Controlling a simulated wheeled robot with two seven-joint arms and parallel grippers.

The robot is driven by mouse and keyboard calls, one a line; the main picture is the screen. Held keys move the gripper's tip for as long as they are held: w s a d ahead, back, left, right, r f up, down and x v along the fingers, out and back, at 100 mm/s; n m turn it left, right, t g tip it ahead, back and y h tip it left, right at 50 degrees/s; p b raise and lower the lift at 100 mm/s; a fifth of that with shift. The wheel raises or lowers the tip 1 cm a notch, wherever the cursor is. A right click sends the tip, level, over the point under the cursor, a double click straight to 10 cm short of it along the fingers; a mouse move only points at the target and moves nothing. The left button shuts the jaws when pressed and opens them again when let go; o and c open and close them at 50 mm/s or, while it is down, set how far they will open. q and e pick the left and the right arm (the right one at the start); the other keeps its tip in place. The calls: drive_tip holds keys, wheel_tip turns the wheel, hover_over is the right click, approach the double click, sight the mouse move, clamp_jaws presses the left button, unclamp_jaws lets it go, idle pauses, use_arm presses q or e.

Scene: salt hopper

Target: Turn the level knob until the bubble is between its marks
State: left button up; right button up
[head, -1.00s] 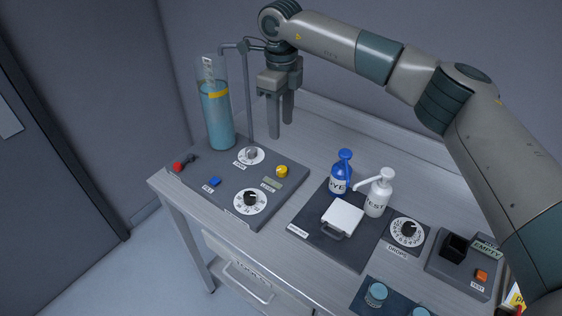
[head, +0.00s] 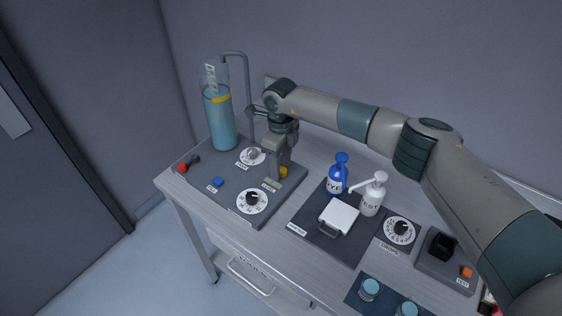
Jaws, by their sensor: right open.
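My left gripper is not in view.
The panel also has a grey knob dial (head: 253,156), a black dial (head: 252,201), a blue button (head: 218,182) and a red-tipped lever (head: 184,167). Bottles (head: 373,193) stand to the right.

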drive_tip(key=shift+f, duration=0.1)
drive_tip(key=c, duration=1)
drive_tip(key=shift+f+m+b, duration=0.2)
drive_tip(key=shift+m+b, duration=0.2)
drive_tip(key=shift+b, duration=0.3)
drive_tip(key=shift+c, duration=0.2)
drive_tip(key=shift+m+b, duration=0.6)
drive_tip(key=shift+b, duration=0.25)
drive_tip(key=shift+r+m, duration=0.15)
drive_tip(key=shift+m, duration=0.15)
